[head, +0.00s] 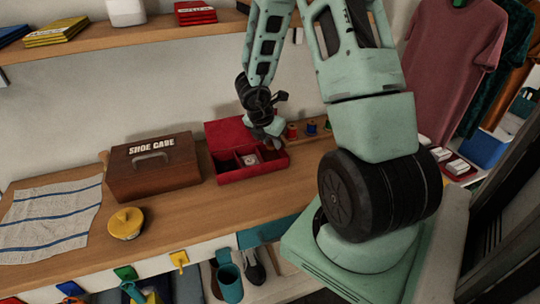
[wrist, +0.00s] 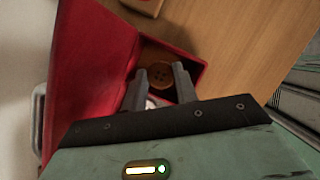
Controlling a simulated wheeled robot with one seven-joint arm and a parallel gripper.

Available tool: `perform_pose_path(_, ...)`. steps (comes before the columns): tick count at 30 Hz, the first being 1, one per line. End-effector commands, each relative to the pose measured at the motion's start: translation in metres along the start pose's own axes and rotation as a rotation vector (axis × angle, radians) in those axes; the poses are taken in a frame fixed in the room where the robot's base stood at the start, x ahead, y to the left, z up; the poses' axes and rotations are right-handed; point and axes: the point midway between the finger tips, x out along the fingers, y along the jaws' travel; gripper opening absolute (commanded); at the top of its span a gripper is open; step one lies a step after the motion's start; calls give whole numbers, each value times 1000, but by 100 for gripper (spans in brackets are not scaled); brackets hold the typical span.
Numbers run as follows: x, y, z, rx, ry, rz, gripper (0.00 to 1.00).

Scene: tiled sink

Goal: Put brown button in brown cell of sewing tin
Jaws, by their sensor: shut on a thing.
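The sewing tin (head: 252,173) is an open red box on the wooden counter, with its lid raised at the back and dividers inside. In the wrist view its red lid (wrist: 88,65) stands at left. My gripper (head: 272,132) is over the tin's right part, pointing down. In the wrist view the brown button (wrist: 157,77), round with holes, shows between the fingertips of my gripper (wrist: 160,82), which are shut on it, low in or just above a cell. Exact height is unclear. A pale item (head: 249,159) lies in a middle cell. Cell colours are hard to tell.
A brown shoe care box (head: 153,168) stands left of the tin. A yellow round container (head: 126,223) and a striped cloth (head: 52,218) are farther left. Thread spools (head: 311,129) stand right of the tin. Bare counter lies in front.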

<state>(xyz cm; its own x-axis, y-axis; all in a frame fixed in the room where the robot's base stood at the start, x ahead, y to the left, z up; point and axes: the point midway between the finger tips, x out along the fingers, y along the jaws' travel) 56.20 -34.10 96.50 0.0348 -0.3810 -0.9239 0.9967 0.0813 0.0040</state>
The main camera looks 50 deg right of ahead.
Motion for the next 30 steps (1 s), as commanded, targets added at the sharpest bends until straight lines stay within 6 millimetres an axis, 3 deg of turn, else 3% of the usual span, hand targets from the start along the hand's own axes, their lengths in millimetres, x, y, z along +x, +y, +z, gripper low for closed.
perform_pose_path(10,38,0,-16,-3,0,0,4)
perform_pose_path(23,43,1,-18,-2,-1,2,4)
perform_pose_path(24,43,1,-18,-2,-1,2,32)
perform_pose_path(25,42,1,-17,-2,-1,2,38)
perform_pose_path(30,42,0,-17,-2,-1,2,38)
